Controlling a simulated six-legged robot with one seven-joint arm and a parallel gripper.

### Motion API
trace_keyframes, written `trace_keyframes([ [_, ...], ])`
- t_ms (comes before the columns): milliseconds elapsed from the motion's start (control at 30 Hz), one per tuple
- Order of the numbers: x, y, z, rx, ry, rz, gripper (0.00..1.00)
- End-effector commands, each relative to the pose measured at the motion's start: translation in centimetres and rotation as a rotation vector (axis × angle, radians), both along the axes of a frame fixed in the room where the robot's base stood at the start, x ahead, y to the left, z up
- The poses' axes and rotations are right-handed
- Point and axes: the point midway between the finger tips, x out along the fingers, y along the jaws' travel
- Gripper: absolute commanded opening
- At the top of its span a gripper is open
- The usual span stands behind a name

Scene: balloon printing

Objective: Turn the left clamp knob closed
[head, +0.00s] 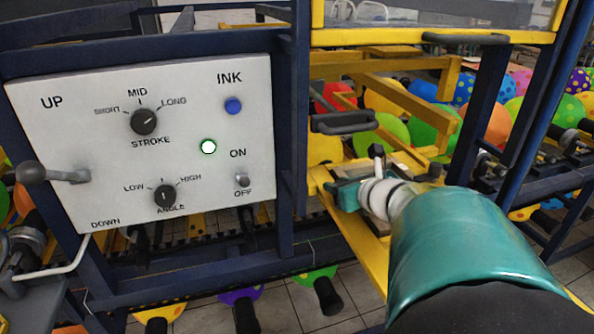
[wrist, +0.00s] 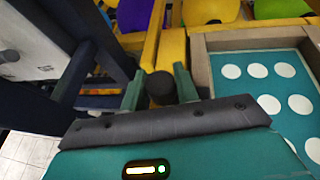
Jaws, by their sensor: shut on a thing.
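The left clamp knob (wrist: 160,86) is a short black cylinder in the wrist view, beside the left edge of the plate frame. My gripper (wrist: 160,90) has one green finger on each side of it and is shut on it. In the head view my gripper (head: 346,194) is at the yellow frame, beyond my teal arm. The held knob cannot be made out clearly there. A dark upright handle (head: 376,152) stands just behind my gripper, and another dark knob (head: 433,171) sits further right.
A teal plate (wrist: 243,64) with white dots lies right of my gripper in the wrist view. A white control panel (head: 100,130) stands at left with a green light lit. Dark blue posts (head: 301,100) and yellow bars (head: 420,38) surround the work area. Coloured balloons hang behind.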

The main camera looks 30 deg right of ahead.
Motion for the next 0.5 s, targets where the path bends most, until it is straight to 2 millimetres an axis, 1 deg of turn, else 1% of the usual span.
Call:
trace_keyframes([
  [300, 0.0, 0.01, 0.02, 0.001, 0.0, -0.008, 0.08],
  [333, 0.0, 0.01, 0.02, 0.001, 0.0, -0.008, 0.34],
  [400, 0.0, 0.01, 0.02, 0.001, 0.0, -0.008, 0.48],
  [433, 0.0, 0.01, 0.02, 0.001, 0.0, -0.008, 0.52],
  [500, -0.01, 0.0, 0.01, 0.001, 0.0, -0.008, 0.52],
])
